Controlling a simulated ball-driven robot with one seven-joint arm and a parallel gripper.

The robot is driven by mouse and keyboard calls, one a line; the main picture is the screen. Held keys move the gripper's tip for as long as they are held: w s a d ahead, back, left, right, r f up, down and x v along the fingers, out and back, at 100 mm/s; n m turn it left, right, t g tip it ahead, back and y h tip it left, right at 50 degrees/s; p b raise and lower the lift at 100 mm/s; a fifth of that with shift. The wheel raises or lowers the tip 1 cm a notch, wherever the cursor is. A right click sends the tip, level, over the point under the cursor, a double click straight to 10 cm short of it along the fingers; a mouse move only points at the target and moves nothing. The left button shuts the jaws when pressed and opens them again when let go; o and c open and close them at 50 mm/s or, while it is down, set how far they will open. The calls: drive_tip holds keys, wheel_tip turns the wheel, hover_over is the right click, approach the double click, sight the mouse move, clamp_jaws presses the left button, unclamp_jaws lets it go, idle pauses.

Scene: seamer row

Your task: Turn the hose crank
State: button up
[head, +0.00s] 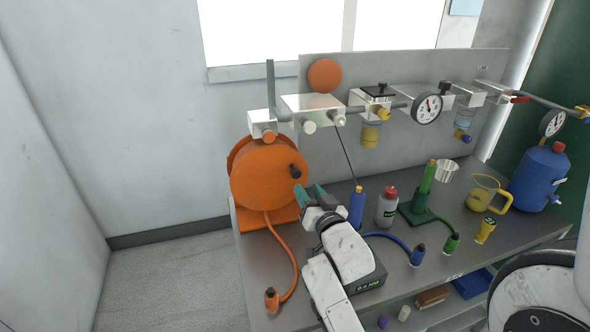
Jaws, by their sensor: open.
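The orange hose reel (262,178) stands at the left end of the bench with its round face toward me. A dark crank knob (294,172) sticks out near the right edge of that face. An orange hose (286,245) runs from the reel's foot down over the bench to a fitting at the front. My gripper (308,192), with teal fingertips, is just below and to the right of the crank knob. Its jaws are open and nothing shows between them. I cannot tell the depth gap between fingertips and knob.
A pipe with a gauge (427,109) runs above the bench along the back panel. A blue bottle (357,208), a grey bottle with red cap (387,207), a yellow jug (484,193) and a blue tank (538,178) stand to the right. The floor (175,285) left of the bench is clear.

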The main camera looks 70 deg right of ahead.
sight(297, 175)
drive_tip(key=x, duration=0.9)
drive_tip(key=shift+w+d+p, duration=0.1)
drive_tip(key=shift+w+p, duration=0.1)
drive_tip(key=shift+p, duration=0.15)
clamp_jaws()
